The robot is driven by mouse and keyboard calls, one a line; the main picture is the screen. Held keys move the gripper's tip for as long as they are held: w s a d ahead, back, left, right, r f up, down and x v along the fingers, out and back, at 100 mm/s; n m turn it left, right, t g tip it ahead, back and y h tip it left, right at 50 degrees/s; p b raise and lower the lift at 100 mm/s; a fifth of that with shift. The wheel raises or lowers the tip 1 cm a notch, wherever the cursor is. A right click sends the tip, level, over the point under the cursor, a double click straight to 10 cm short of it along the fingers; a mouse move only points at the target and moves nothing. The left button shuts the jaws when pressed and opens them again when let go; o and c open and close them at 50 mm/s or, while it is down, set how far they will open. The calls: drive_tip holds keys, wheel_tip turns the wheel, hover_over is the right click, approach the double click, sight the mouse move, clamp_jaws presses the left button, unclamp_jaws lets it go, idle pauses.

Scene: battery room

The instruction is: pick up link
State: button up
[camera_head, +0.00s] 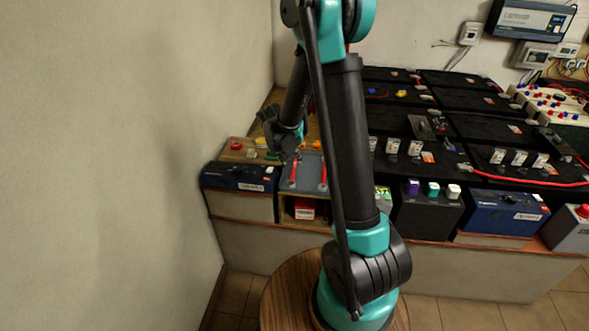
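My gripper (293,155) is small in the head view, at the end of my arm, to the left of the arm's large dark link. It hangs over or near the back of a grey tray (308,178). Two slim red pieces (323,173) lie at the tray, one towards each side. I cannot tell whether either is the link, or whether my gripper touches anything. The fingers are too small and dark to show whether they are open or shut. My arm hides part of the bench behind it.
A blue-topped battery (240,178) stands left of the tray, by the wall. A red box (305,209) sits in the opening below the tray. Black batteries (430,215) and a blue one (503,212) stand along the bench to the right. A red cable (530,182) crosses the batteries at right.

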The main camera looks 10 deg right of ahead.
sight(294, 165)
drive_tip(key=shift+w+x, duration=0.2)
drive_tip(key=shift+x, duration=0.95)
drive_tip(key=shift+w+x, duration=0.15)
drive_tip(key=shift+x, duration=1)
drive_tip(key=shift+w+f, duration=0.2)
drive_tip(key=shift+f, duration=0.3)
clamp_jaws()
